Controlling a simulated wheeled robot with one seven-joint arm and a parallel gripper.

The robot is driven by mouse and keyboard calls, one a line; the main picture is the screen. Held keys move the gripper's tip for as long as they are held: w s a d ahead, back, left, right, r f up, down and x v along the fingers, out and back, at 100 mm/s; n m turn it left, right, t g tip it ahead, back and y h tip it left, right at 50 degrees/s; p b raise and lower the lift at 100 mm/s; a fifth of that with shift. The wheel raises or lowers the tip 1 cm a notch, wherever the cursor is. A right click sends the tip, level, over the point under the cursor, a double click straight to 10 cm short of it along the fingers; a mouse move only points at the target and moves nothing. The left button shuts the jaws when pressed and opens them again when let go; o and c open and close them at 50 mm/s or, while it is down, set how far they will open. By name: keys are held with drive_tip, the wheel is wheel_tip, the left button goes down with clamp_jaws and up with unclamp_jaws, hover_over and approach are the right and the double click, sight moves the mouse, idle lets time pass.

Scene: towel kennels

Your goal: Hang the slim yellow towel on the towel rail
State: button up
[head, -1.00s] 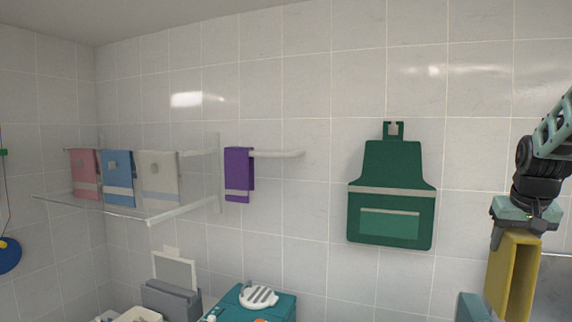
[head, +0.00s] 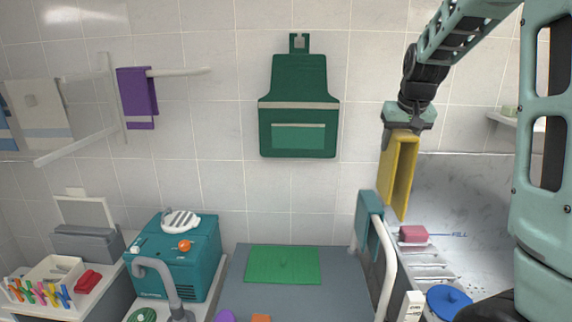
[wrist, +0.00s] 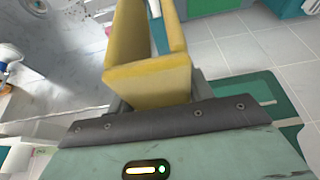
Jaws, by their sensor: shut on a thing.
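The slim yellow towel (head: 400,175) hangs folded below my gripper (head: 404,130), on the right in the head view. My gripper points down and is shut on the towel's top edge. The yellow towel also fills the top middle of the wrist view (wrist: 150,80). A white wall rail (head: 190,71) at the upper left carries a purple towel (head: 136,95) near its left end; its right part is bare. A larger rack (head: 75,147) left of it holds a white towel (head: 38,112) and a blue towel (head: 8,135), cut by the picture edge.
A green apron (head: 299,105) hangs on the wall between the rail and my gripper. Below are a teal machine (head: 170,265) with a grey hose, a table with a green mat (head: 283,265), and a white curved bar (head: 388,260) with a teal cloth (head: 366,220).

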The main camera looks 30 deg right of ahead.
sight(383, 230)
wheel_tip(383, 230, down, 27)
drive_tip(key=p, duration=0.4)
drive_tip(key=shift+f, duration=0.3)
drive_tip(key=shift+f+b, duration=0.4)
drive_tip(key=shift+b, duration=0.15)
drive_tip(key=o, duration=1.3)
drive_tip(key=shift+c, duration=0.2)
drive_tip(key=shift+r, duration=0.1)
